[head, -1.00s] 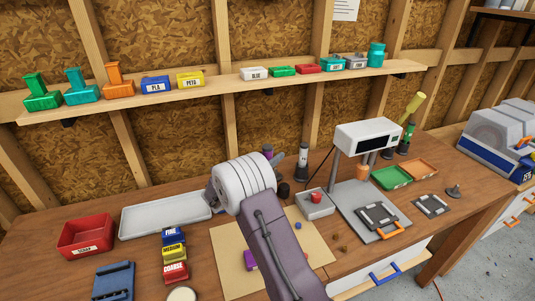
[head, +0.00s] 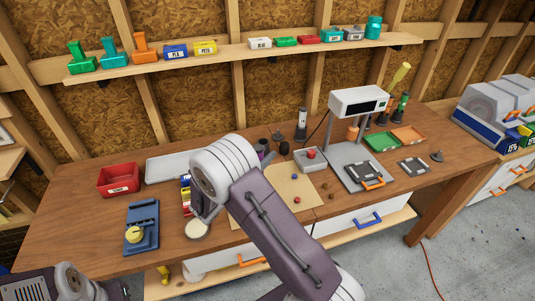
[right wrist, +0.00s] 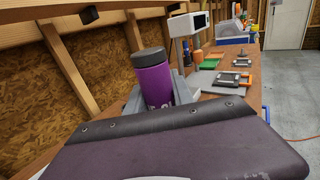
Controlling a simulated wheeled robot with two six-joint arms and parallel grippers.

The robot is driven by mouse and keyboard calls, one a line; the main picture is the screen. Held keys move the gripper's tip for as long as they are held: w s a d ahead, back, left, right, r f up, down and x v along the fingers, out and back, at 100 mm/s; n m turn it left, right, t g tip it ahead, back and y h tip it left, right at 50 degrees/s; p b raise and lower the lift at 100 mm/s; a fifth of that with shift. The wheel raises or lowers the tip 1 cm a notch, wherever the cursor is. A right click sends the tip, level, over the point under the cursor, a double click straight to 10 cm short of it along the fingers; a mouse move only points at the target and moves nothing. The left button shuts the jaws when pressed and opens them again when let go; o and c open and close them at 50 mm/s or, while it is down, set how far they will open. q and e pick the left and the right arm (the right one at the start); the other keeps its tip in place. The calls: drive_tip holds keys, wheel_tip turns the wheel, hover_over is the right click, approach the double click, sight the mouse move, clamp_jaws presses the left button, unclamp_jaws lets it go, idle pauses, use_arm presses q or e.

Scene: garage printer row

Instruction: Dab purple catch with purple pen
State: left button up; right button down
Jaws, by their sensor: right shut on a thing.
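My right gripper (right wrist: 157,98) is shut on the purple pen (right wrist: 152,78), a thick upright purple barrel with a dark cap and pale lettering, large in the right wrist view. In the head view the pen (head: 262,151) shows small, just past my right wrist, above the back of the bench; my arm hides most of the gripper (head: 268,157). The purple catch is not visible now; my right arm covers the near-left part of the tan mat (head: 292,185).
A red bin (head: 118,192), a pale tray (head: 168,166) and a blue tool (head: 154,225) lie left. Small pieces dot the mat.

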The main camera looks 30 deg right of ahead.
drive_tip(key=shift+f+b, duration=2.1)
drive_tip(key=shift+f, duration=0.75)
drive_tip(key=shift+f+b, duration=0.9)
drive_tip(key=shift+f, duration=0.3)
drive_tip(key=shift+r+p, duration=0.55)
drive_tip(key=shift+r, duration=0.05)
wheel_tip(320, 180, up, 5)
drive_tip(key=p, duration=0.4)
drive_tip(key=shift+f, duration=0.1)
